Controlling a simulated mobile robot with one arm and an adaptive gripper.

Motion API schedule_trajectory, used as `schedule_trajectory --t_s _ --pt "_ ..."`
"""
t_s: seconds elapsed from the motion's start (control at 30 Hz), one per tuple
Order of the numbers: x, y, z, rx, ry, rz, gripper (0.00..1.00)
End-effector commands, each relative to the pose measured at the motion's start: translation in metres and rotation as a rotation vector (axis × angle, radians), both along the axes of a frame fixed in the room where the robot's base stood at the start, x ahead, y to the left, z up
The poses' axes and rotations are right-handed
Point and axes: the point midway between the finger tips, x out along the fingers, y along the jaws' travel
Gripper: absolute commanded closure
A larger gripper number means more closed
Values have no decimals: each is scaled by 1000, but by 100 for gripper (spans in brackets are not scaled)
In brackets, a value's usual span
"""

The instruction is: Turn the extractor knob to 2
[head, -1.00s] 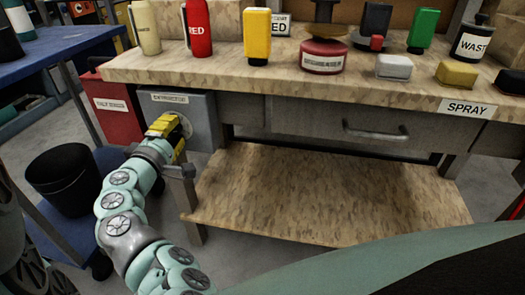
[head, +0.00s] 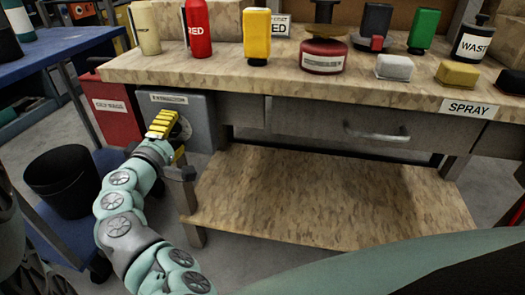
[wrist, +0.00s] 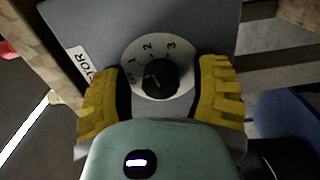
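The grey extractor box (head: 200,118) hangs under the left end of the bench, with a label along its top edge. In the wrist view, its pale round dial (wrist: 133,56) carries printed numbers, with 2 at the upper left of the knob and 3 at the upper right. The black knob (wrist: 162,79) sits in the middle of the dial. A small light mark shows on its left side, but its exact setting is hard to tell. My gripper (wrist: 161,82) is open, with one yellow ridged finger on each side of the knob, apart from it. It also shows in the head view (head: 168,135).
A red bin (head: 118,115) stands left of the box, with a black bucket (head: 62,182) nearer. The bench top (head: 225,72) above holds bottles and sponges. A wooden lower shelf (head: 310,195) is empty to the right.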

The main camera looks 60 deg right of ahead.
Motion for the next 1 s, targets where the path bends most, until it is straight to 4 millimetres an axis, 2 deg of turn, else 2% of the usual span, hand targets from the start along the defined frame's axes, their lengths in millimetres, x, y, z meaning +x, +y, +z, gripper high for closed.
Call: schedule_trajectory --t_s 0.27,0.43,0.57,0.8,1.0 --pt "0 0 0 -1 0 1 34" --pt "-3 10 0 -2 0 5 34" --pt "-9 28 0 -1 1 9 34" --pt "-27 74 0 0 2 12 34" --pt "-38 100 0 -1 3 8 34"
